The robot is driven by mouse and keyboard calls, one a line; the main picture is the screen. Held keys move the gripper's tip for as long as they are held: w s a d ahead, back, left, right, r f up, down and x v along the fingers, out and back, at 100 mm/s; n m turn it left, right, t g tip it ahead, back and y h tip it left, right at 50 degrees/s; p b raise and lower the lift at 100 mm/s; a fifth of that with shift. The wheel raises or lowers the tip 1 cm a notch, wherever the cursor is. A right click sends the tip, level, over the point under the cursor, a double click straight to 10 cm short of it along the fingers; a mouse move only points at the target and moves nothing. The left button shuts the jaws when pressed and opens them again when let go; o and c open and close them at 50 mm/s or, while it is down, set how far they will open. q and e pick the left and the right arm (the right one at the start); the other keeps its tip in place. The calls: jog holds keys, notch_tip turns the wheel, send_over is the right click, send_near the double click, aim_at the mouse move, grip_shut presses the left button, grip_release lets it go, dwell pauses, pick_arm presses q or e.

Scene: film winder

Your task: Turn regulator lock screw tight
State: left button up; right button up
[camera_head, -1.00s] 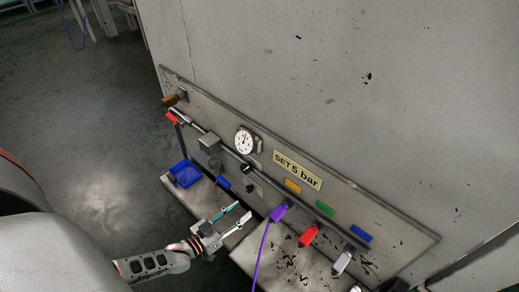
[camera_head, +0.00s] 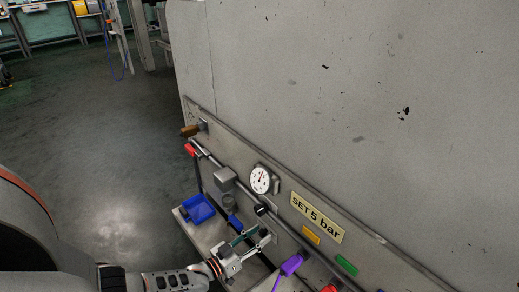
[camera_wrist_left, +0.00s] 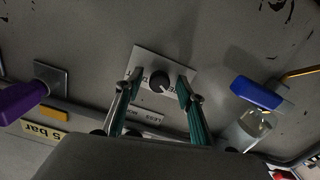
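A small dark round screw knob (camera_wrist_left: 160,80), which appears to be the lock screw, sits on a pale plate (camera_wrist_left: 147,57) in the left wrist view. Part of the plate's lettering is hidden by a finger. My left gripper (camera_head: 254,238) is at the panel, just below the black knob (camera_head: 261,209) and the gauge (camera_head: 262,179). In the left wrist view its fingers (camera_wrist_left: 159,84) are apart, one on each side of the screw knob, with gaps visible. I cannot tell how far the fingertips are from the plate. The right gripper is not in view.
A blue tray (camera_head: 187,214) stands on the ledge left of my gripper. A purple connector (camera_head: 291,264) with a hose is to the right. A blue-handled part (camera_wrist_left: 256,93) and a clear bowl (camera_wrist_left: 255,125) are close to the fingers. A "SET 5 bar" sign (camera_head: 317,216) is on the panel.

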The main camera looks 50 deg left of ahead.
pick_arm(q)
jog(key=shift+w, duration=0.1)
grip_shut()
